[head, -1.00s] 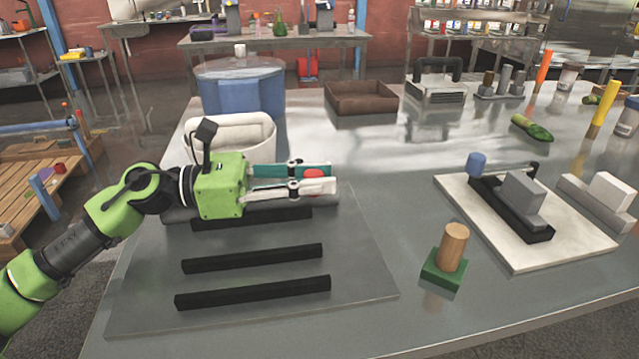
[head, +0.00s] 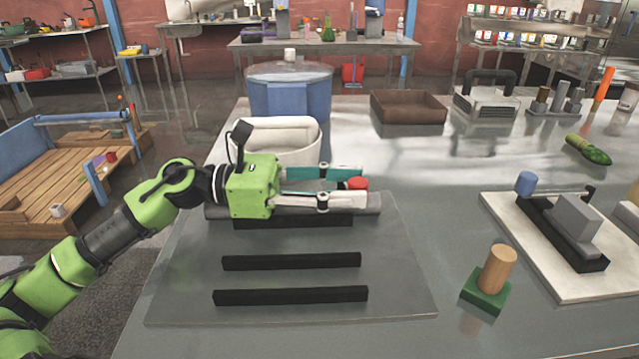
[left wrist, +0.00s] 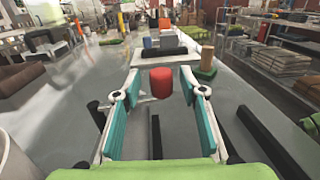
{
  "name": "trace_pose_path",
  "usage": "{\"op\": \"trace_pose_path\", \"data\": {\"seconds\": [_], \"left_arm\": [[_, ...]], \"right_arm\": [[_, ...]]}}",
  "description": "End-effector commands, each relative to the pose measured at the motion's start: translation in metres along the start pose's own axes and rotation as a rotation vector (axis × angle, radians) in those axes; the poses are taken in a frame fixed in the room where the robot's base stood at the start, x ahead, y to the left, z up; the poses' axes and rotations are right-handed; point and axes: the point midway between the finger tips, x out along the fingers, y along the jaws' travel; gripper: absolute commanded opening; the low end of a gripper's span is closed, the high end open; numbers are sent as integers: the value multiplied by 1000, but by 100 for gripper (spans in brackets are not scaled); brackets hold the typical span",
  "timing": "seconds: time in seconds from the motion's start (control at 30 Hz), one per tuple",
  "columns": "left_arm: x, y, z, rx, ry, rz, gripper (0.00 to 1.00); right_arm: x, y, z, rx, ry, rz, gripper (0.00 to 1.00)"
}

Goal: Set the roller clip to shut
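A red cylinder (head: 357,183), seemingly the roller of the clip, stands at the right part of a grey bar (head: 374,204) on a grey plate. I cannot tell whether the clip is set to shut. My left gripper (head: 364,185) reaches in from the left, level, just above the bar. Its fingers with teal pads are spread, one on each side of the red cylinder near the fingertips. In the left wrist view the red cylinder (left wrist: 160,83) sits between the fingertips, with gaps beside it. The near finger partly hides it in the head view.
Black bars (head: 291,261) lie on the plate (head: 400,290) in front. A white bin (head: 300,160) and blue drum (head: 290,95) stand behind. A wooden peg on a green base (head: 487,290) and a white board (head: 540,275) with a grey block are at right.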

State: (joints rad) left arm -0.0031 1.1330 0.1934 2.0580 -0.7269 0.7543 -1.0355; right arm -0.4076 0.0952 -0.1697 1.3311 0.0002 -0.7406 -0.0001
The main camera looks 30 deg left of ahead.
Motion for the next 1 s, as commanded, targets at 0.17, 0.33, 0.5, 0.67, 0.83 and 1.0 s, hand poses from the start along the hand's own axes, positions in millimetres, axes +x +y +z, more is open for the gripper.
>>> {"op": "trace_pose_path", "data": {"seconds": [0.17, 0.33, 0.5, 0.67, 0.83, 1.0], "left_arm": [[-23, 1, -1, -2, -1, 3, 38], [-42, 1, 0, -1, -2, 2, 38], [-52, 1, 0, 1, -1, 2, 38], [-54, 1, 0, 1, 0, 2, 38], [-54, 1, 0, 1, 0, 2, 31], [-53, 1, 14, 2, 0, 2, 0]], "right_arm": [[0, 0, -1, 0, 1, 0, 38], [0, 0, -1, 0, 1, 1, 38], [0, 0, -1, 0, 2, 1, 38], [0, 0, -1, 0, 2, 1, 38], [0, 0, -1, 0, 2, 1, 38], [-10, 0, 1, 0, -2, 0, 38]]}}
